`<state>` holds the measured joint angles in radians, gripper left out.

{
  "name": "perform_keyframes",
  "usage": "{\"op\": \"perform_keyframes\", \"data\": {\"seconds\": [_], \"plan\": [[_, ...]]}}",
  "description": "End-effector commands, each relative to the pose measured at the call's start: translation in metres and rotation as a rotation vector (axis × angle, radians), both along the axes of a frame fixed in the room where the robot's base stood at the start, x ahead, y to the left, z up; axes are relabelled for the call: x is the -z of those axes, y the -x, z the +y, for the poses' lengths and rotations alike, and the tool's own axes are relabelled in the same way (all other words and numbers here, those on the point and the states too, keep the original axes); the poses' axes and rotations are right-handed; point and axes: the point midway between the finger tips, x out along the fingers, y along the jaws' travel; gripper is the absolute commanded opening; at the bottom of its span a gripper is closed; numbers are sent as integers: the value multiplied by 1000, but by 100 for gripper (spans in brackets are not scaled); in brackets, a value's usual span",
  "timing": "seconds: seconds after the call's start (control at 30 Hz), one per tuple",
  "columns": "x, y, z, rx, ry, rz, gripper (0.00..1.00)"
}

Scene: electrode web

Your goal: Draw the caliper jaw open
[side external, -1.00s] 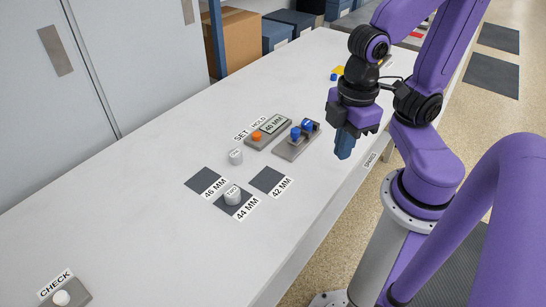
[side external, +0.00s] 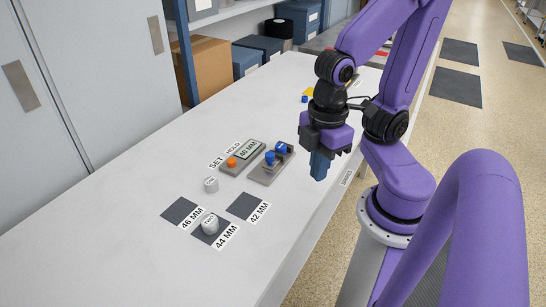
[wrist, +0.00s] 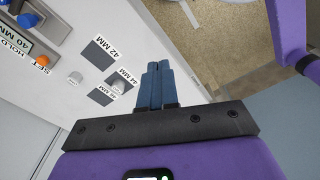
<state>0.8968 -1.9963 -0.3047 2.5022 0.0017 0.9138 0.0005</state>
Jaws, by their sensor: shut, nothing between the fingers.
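The caliper (side external: 264,175) is a grey block with blue parts on top, on the white bench. A blue knob (side external: 270,158) and a blue cylinder (side external: 282,148) sit on it. I cannot tell which part is the jaw. The wrist view shows blue caliper parts (wrist: 27,18) at its top-left corner, cut off by the edge. Beside it is a grey readout unit (side external: 229,172) with an orange button (side external: 232,162) and a display (side external: 249,150) reading 40 MM. My gripper (side external: 319,178) is shut and empty, right of the caliper and apart from it. Its blue fingertips (wrist: 159,64) are together.
A small white cylinder (side external: 211,184) stands on bare bench. Another white cylinder (side external: 210,223) stands on the 44 MM dark pad. The 46 MM pad (side external: 180,213) and 42 MM pad (side external: 246,206) are empty. Small yellow and blue items lie behind my gripper.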

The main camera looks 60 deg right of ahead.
Motion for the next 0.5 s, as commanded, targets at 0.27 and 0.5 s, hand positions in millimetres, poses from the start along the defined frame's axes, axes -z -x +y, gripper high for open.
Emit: {"op": "perform_keyframes", "data": {"seconds": [0.27, 0.5], "plan": [[0, 0, 0, 0, 0, 0, 0], [0, -3, 0, 9, 1, 1, 39]]}}
